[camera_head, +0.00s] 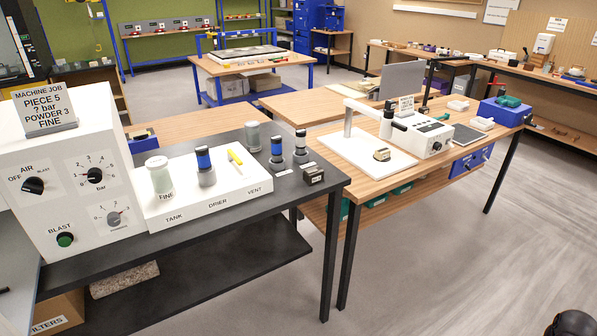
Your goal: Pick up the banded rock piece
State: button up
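A small block (381,154) with a tan top and darker sides lies on the white base plate (366,160) of the microscope stand, on the wooden bench at centre right. It may be the banded rock piece, but it is too small here to make out bands for sure. A dark block (313,174) with pale marks sits near the right end of the black bench. A speckled slab (124,279) lies on that bench's lower shelf. My gripper is not in view. A dark rounded shape shows at the bottom right corner.
A microscope control unit (422,136) and a blue box (500,112) stand on the wooden bench. The grey floor (450,270) at right is clear.

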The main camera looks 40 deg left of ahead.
aim_at(313, 174)
jog(key=u, duration=0.7)
jog(key=i, duration=1)
jog(key=u, duration=0.6)
